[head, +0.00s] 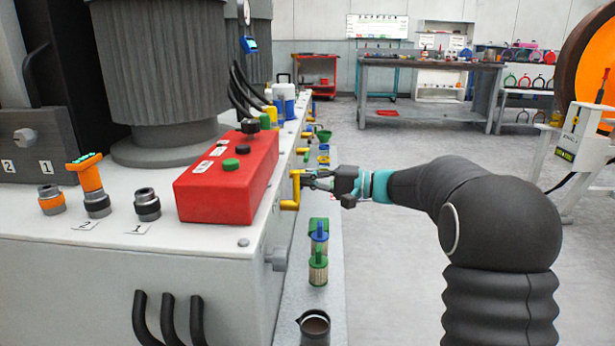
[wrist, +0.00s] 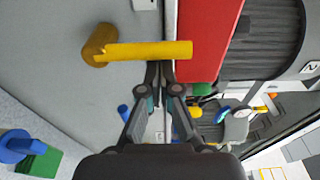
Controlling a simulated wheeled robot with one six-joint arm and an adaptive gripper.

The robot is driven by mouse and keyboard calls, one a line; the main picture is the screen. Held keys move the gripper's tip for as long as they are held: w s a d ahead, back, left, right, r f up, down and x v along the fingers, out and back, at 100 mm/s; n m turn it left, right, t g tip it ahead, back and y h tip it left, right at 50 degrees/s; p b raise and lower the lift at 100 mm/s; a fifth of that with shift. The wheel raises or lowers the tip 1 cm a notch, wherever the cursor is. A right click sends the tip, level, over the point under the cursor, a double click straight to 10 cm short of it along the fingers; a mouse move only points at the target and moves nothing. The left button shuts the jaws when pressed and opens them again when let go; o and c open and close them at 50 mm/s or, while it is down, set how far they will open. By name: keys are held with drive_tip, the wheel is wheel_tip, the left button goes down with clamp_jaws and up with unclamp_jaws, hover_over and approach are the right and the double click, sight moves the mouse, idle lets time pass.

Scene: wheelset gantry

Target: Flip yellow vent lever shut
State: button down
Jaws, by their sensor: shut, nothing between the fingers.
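The yellow vent lever (head: 296,189) is on the right side face of the grey machine, just right of the red control box. In the head view its bar stands upright from a round pivot low on the bar. In the wrist view the lever (wrist: 145,50) runs from its pivot at left toward the red box at right. My gripper (head: 308,178) is at the upper part of the lever. In the wrist view my gripper (wrist: 160,67) is shut and empty, its fingertips right at the bar's edge. I cannot tell whether they touch it.
The red control box (head: 228,178) with buttons sits above and left of the lever. A narrow ledge (head: 325,205) below carries green and blue capped filters (head: 318,265) and a dark cup (head: 314,328). Open floor lies to the right; a workbench (head: 430,80) stands far back.

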drive_tip(key=shift+s+d, duration=0.15)
drive_tip(key=shift+d, duration=0.05)
drive_tip(key=shift+s+f+b, duration=0.1)
drive_tip(key=shift+f+b, duration=0.05)
drive_tip(key=shift+b, duration=0.45)
